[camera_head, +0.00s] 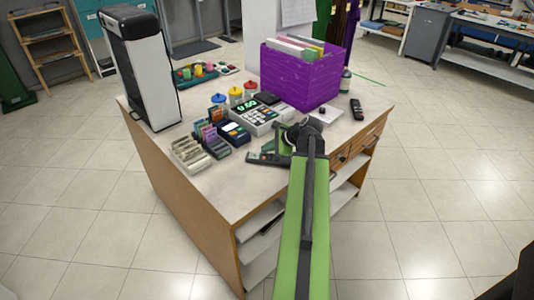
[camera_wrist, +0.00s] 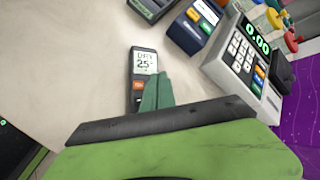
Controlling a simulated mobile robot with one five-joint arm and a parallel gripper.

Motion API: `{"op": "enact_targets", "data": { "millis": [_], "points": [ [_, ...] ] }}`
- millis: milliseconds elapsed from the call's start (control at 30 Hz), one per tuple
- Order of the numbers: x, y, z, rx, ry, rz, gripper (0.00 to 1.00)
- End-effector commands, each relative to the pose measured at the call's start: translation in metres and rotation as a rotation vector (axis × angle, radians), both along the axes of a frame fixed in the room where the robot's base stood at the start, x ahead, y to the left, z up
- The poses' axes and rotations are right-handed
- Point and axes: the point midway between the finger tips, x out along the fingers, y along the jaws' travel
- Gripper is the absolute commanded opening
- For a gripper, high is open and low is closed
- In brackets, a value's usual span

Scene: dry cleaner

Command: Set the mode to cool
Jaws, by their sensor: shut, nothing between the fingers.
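A dark remote (camera_wrist: 144,63) lies on the counter in the wrist view. Its lit screen reads what looks like "DRY" above "25". Orange shows on its face below the screen, at the left of the fingers. The same remote (camera_head: 257,158) lies near the counter's front edge in the head view. My gripper (camera_wrist: 157,84) is shut and empty, its green fingers over the lower right part of the remote, hiding buttons there. I cannot tell whether the tips touch it. In the head view my gripper (camera_head: 277,147) is partly hidden by my arm.
A cash register (camera_head: 252,117), a card terminal (camera_head: 233,133) and a card holder (camera_head: 188,155) stand behind and left of the remote. A purple bin (camera_head: 300,78) stands farther back. Another dark handset (camera_head: 357,109) lies at the right. The counter's left front (camera_head: 223,184) is clear.

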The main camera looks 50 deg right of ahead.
Motion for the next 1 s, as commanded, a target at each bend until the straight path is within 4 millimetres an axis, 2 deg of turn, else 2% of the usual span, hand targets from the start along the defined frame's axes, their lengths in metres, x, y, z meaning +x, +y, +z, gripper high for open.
{"op": "enact_targets", "data": {
  "millis": [600,1000],
  "points": [
    [0.000,0.000,-0.004,-0.001,0.001,-0.001,0.00],
    [0.000,0.000,0.012,-0.001,0.001,-0.001,0.00]
  ]
}}
